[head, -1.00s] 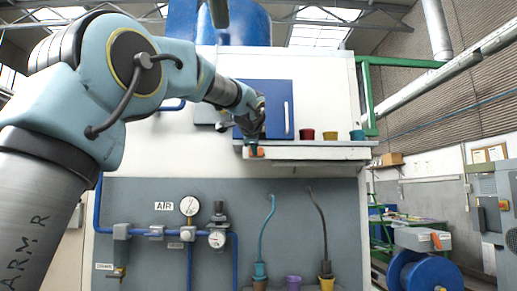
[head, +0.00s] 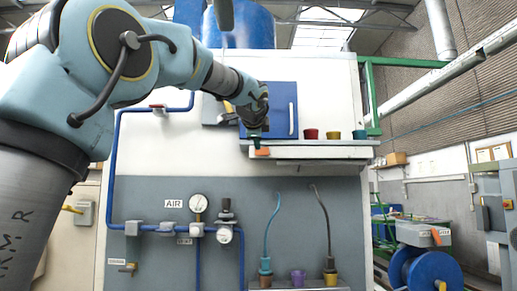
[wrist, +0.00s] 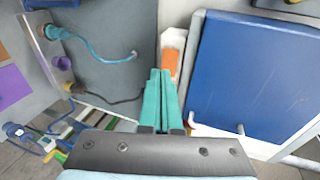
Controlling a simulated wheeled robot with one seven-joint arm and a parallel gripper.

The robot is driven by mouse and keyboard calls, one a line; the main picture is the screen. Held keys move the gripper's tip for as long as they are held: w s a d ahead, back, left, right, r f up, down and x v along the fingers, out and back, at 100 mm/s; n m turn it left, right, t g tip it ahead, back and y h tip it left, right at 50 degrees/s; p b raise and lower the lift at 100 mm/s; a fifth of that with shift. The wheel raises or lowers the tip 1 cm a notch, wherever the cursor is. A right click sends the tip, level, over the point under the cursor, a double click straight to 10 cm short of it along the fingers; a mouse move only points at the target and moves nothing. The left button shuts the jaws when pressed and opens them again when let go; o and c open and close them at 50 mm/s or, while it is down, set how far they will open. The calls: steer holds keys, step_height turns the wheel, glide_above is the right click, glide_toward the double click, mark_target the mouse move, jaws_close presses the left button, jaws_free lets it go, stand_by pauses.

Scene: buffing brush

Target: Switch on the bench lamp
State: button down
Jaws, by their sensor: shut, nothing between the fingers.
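My gripper (head: 255,142) is at the left end of the pale shelf, in front of the lower left of a blue cabinet door (head: 282,112). In the wrist view its teal fingers (wrist: 160,73) are together and empty. An orange piece (head: 262,152) sits just below and right of the fingertips; in the wrist view it shows on a white housing (wrist: 172,40) beside the tips. It may be a switch. I cannot tell whether the fingers touch it. No bench lamp is clearly recognisable.
The shelf (head: 320,151) bears a red cup (head: 311,134), a yellow cup (head: 333,135) and a blue-green cup (head: 359,134). A teal cable (head: 269,235) and a dark cable (head: 325,230) hang below. Blue air pipes (head: 155,228) with gauges run at lower left.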

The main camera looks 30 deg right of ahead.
steer(key=b+v, duration=0.2)
steer(key=v, duration=0.6)
steer(key=shift+a, duration=0.2)
steer(key=shift+w+r, duration=0.1)
steer(key=shift+r, duration=0.05)
